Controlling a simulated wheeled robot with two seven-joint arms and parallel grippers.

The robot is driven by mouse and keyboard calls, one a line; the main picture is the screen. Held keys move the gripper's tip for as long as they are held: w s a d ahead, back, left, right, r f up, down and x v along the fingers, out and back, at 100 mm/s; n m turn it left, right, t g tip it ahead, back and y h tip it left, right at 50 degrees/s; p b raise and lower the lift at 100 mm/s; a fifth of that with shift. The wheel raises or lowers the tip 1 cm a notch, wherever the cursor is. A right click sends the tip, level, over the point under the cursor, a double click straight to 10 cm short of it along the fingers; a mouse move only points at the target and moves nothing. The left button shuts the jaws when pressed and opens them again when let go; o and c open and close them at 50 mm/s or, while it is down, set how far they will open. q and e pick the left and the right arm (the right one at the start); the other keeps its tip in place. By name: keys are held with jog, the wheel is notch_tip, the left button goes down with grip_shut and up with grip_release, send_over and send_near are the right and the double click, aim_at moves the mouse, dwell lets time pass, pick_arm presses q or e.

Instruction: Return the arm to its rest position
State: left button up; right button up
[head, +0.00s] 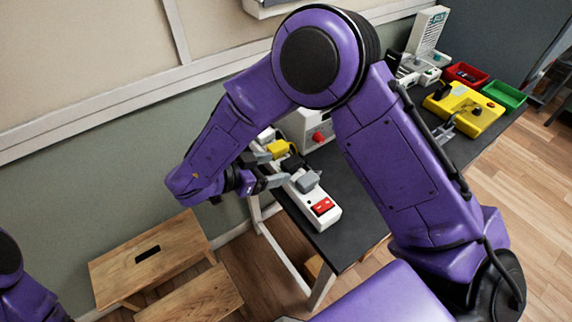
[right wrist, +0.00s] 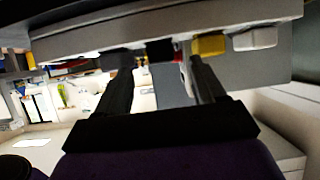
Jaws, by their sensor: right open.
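My right arm is purple and arches across the middle of the head view. Its dark gripper (head: 277,169) is open beside the near left side of a white power strip (head: 325,214). In the right wrist view the two fingers of the gripper (right wrist: 160,62) stand apart with nothing clearly held between them. The strip carries a yellow plug (head: 278,148), a grey plug (head: 307,182) and a dark plug (head: 292,163), and has a red switch (head: 322,206). Only a purple part of my left arm shows at the lower left; its gripper is out of view.
The dark table (head: 345,246) holds a white box with a red knob (head: 318,137), a yellow device (head: 466,107), a red bin (head: 466,74) and a green bin (head: 504,95). A wooden step stool (head: 150,256) stands on the floor at the left, near the wall.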

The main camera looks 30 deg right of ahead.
jog(key=v, duration=0.5)
jog(key=shift+w+r, duration=0.15)
jog(key=shift+w, duration=0.05)
